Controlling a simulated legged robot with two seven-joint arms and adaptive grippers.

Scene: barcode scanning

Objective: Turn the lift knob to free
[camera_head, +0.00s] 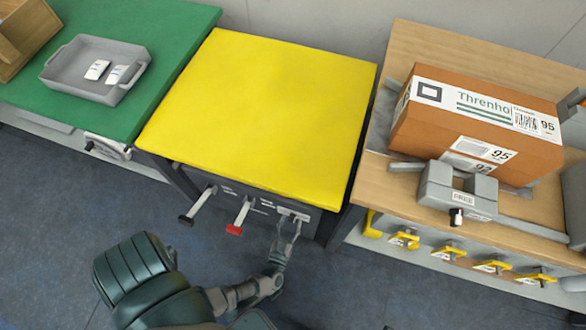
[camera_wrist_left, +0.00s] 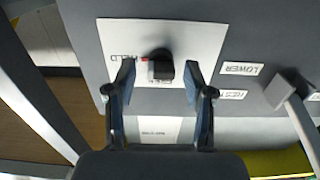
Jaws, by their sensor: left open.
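The lift knob (camera_wrist_left: 161,68) is a small black knob on a white plate (camera_wrist_left: 195,35) in the left wrist view. Its red mark is on the left side, toward the upside-down HOLD label (camera_wrist_left: 121,54). A second label under the knob is mostly covered. My left gripper (camera_wrist_left: 159,78) is open, with one finger on each side of the knob and visible gaps between. In the head view my left gripper (camera_head: 287,229) is at the front panel of the yellow-topped table (camera_head: 260,110) and hides the knob. My right gripper is not in view.
A black-handled lever (camera_head: 197,207) and a red-handled lever (camera_head: 239,217) stick out left of my gripper. A large orange-brown box (camera_head: 410,130) sits on the wooden table at right, by a grey clamp (camera_head: 450,190). A grey tray (camera_head: 70,72) is on the green table.

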